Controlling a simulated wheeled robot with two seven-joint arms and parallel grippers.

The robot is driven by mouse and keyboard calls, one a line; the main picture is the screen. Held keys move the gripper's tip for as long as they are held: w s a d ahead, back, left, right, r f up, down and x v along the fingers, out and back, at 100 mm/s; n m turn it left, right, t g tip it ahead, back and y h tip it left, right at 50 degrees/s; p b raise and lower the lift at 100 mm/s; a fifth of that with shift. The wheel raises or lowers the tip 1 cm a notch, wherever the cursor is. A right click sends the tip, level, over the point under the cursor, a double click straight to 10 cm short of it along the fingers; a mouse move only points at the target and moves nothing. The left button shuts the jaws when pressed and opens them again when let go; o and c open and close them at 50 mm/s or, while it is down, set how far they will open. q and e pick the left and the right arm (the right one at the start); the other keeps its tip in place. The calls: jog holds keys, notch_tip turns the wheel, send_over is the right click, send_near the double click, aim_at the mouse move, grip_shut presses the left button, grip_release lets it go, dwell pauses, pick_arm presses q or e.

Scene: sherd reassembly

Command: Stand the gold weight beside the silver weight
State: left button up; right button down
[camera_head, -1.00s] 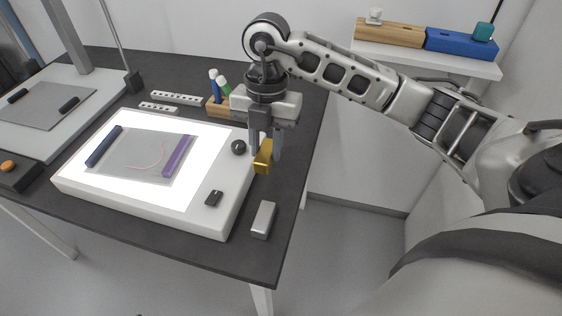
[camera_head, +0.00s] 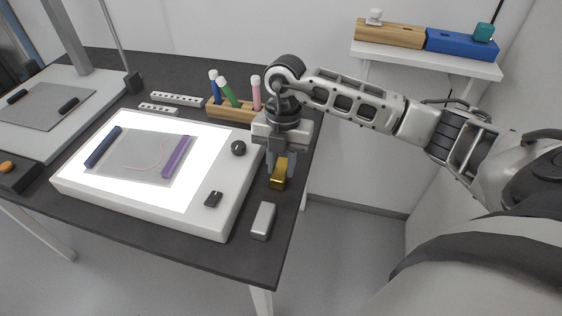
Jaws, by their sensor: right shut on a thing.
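The gold weight (camera_head: 278,176) is between the fingers of my right gripper (camera_head: 281,174), which is shut on it. It is upright, just behind the silver weight with a small gap. I cannot tell whether its base touches the table. The silver weight (camera_head: 263,220) stands on the dark table near its right front edge, to the right of the light box. My left gripper is not in view.
The white light box (camera_head: 140,215) carries a clear sheet between a navy bar (camera_head: 103,147) and a purple bar (camera_head: 177,157). A wooden pen holder (camera_head: 232,112) stands behind it. The dark table's (camera_head: 265,262) right edge is close by the weights.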

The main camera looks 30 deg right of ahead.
aim_at(283, 162)
jog(key=c, duration=1.1)
grip_release()
jog(key=shift+f, duration=0.1)
jog(key=shift+r, duration=0.35)
jog(key=r, duration=0.3)
jog(key=d+r, duration=0.1)
jog(key=r, duration=0.3)
jog(key=w+r, duration=0.1)
jog(key=r, duration=0.3)
jog(key=shift+d+r+p, duration=0.2)
jog(key=shift+r+p, duration=0.05)
jog(key=shift+p, duration=0.1)
